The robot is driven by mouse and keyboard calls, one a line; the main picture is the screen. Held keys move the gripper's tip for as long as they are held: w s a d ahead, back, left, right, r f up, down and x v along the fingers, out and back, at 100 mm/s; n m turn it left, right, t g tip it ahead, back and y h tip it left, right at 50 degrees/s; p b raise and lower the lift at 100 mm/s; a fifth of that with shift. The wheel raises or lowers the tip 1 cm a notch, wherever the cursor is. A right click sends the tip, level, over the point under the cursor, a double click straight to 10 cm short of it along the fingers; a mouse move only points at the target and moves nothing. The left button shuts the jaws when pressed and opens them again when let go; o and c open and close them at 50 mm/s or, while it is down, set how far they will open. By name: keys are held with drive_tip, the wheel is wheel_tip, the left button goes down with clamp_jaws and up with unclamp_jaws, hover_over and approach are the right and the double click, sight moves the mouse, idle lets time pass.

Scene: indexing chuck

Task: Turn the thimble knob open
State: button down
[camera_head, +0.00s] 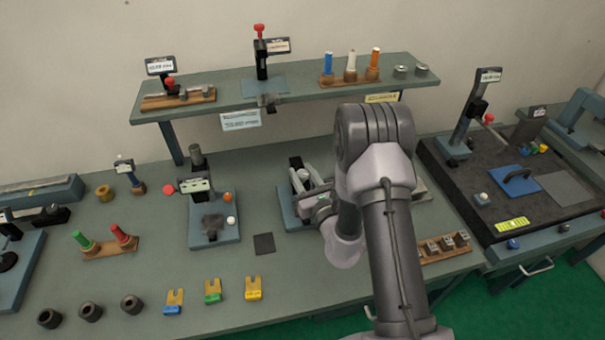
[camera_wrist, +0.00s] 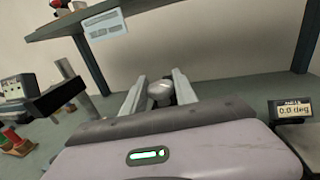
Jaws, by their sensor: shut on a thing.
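My gripper (camera_wrist: 158,90) is shut on a rounded, light grey knob, which I take to be the thimble knob (camera_wrist: 160,91). One pale finger lies on each side of it, and the fingers hide its sides. In the head view my gripper (camera_head: 308,183) reaches in from the right over a fixture with a blue-grey base (camera_head: 289,218) and a dark upright. My arm and gripper hide much of that fixture and the knob there. How far the knob is turned cannot be told.
A small display (camera_wrist: 290,109) reading 0.0 deg stands at right. A fixture with a red ball and a label (camera_head: 196,186) stands left of my gripper. A raised shelf (camera_head: 215,107) runs behind.

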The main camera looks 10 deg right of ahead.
drive_tip(key=shift+n+y, duration=0.3)
drive_tip(key=shift+y, duration=0.1)
drive_tip(key=n+g+y+b, duration=0.1)
drive_tip(key=y, duration=0.1)
drive_tip(key=n+y, duration=0.1)
drive_tip(key=y, duration=0.1)
drive_tip(key=shift+d+n+g+b, duration=0.15)
drive_tip(key=shift+n+g+b, duration=0.25)
drive_tip(key=shift+n+g+y+b, duration=0.95)
drive_tip(key=shift+n+g+y, duration=0.7)
drive_tip(key=shift+y, duration=0.65)
drive_tip(key=shift+n, duration=0.25)
drive_tip(key=c, duration=1)
unclamp_jaws()
drive_tip(key=shift+w+a, duration=0.1)
drive_tip(key=shift+a, duration=0.1)
drive_tip(key=shift+c, duration=0.2)
